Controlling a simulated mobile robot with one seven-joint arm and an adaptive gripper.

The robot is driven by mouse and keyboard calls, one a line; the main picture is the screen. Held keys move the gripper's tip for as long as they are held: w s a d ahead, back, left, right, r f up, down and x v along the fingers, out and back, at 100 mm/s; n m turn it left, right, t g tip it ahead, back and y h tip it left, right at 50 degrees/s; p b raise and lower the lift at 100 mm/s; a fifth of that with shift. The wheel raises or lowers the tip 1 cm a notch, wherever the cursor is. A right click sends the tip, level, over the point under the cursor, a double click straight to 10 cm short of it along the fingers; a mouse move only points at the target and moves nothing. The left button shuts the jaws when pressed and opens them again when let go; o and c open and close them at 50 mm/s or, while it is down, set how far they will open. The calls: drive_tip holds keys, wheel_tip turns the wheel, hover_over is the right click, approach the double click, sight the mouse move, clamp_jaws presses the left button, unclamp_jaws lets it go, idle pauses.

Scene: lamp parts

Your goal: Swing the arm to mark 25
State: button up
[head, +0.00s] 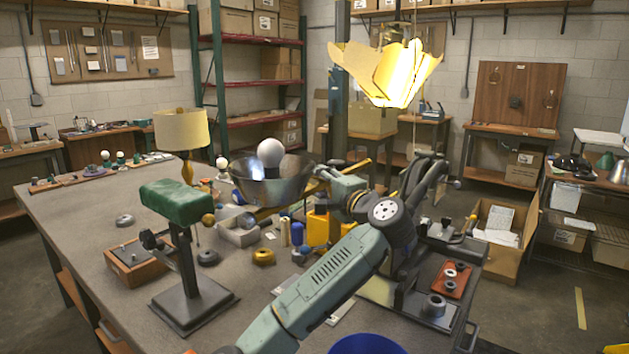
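A lamp-like stand with a green padded top (177,202) stands upright on a square dark base (195,300) at the left front of the workbench. A short dark side arm (155,240) and a round brass knob (208,219) show on it. I cannot tell which part is the arm of the task, and no mark 25 is legible. My own grey-green arm reaches from the bottom centre to the middle of the bench. Dark finger-like parts, probably my gripper (428,180), show right of its wrist joint. Their opening is unclear, and nothing is clearly held.
A metal bowl (270,188) with a white bulb sits mid-bench, near my arm. A wooden block (135,262) and loose rings lie left. A red tray (451,279) lies right, and a blue bin (367,345) is at the bottom. A lit yellow shade (385,72) hangs above.

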drive_tip(key=shift+s+r, duration=0.1)
clamp_jaws()
idle(0.5)
idle(0.3)
